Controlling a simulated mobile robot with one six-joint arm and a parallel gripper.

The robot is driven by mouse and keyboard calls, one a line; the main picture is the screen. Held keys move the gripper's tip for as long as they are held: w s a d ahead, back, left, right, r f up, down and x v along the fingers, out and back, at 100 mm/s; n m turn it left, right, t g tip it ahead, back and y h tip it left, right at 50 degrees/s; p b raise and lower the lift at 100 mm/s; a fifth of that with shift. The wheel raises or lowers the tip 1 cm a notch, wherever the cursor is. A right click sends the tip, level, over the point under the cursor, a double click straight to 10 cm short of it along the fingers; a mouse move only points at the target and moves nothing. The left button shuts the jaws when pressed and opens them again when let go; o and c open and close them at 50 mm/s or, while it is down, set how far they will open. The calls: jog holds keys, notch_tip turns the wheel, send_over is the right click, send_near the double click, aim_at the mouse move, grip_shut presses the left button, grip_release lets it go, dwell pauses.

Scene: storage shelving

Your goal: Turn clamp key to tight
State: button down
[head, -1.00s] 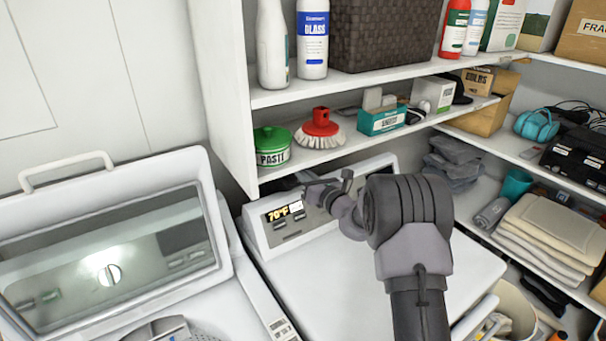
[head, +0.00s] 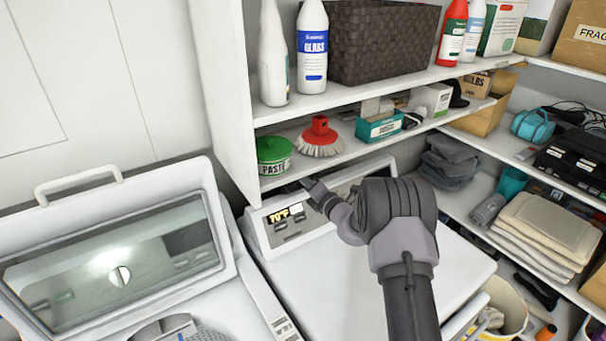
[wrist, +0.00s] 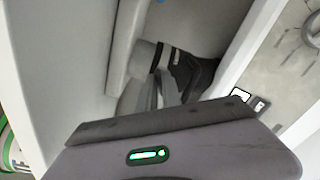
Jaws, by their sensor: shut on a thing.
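My gripper (head: 312,185) is at the back of the white top-loading machine, just below the lower shelf and beside the lit display. In the wrist view my gripper's fingers (wrist: 172,85) reach up from the grey housing with the green light and are shut. A small light grey piece (wrist: 145,54) shows at the fingertips. It may be part of the clamp key, but I cannot make out the key's shape or how far it is turned. In the head view, the wrist and fingers cover whatever is gripped.
The lower shelf (head: 345,156) is close above my gripper, with a green paste tin (head: 274,155) and a red-topped brush (head: 320,137). The control panel (head: 300,218) is close below. A second machine with its lid (head: 118,250) raised stands left.

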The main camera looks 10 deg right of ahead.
jog(key=m+p, duration=0.2)
jog(key=m, duration=0.3)
jog(key=shift+m+p, duration=0.3)
dwell(0.5)
jog(key=c, duration=1.5)
grip_release()
jog(key=shift+c, duration=0.2)
jog(key=v, duration=1.7)
jog(key=shift+s+b, duration=0.2)
jog(key=shift+b, duration=0.15)
jog(key=shift+d, duration=0.15)
